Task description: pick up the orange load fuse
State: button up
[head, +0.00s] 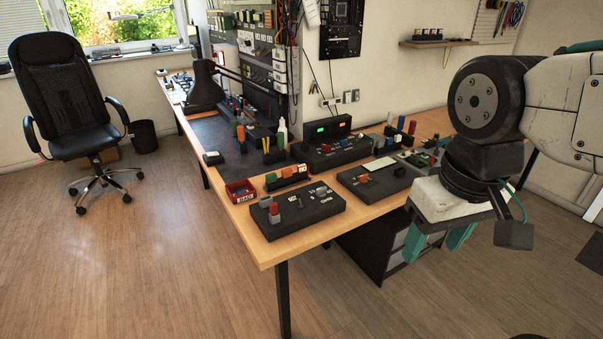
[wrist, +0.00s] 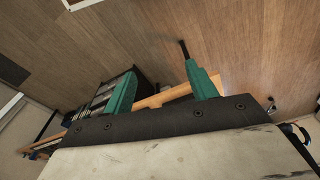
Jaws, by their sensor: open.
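Several small orange pieces show on the table in the head view; which one is the load fuse I cannot tell for sure. Orange blocks (head: 288,172) stand in a small black rack behind the front-left black board. Another orange block (head: 364,178) is on the black board to the right. My gripper (head: 432,252) is open and empty, with its teal fingers pointing down in front of the table's right part, well to the right of the orange pieces. In the wrist view my gripper (wrist: 160,72) shows its two fingers apart with nothing between them.
The wooden table (head: 262,250) carries black boards (head: 308,221), a red bin (head: 240,191) and upright coloured parts. A dark drawer unit (head: 372,258) stands under it. A black chair (head: 68,110) is at the far left. The floor (head: 130,260) in front is clear.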

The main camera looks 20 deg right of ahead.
aim_at(302, 168)
jog(key=z, duration=0.35)
jog(key=i, duration=1.45)
jog(key=u, duration=0.5)
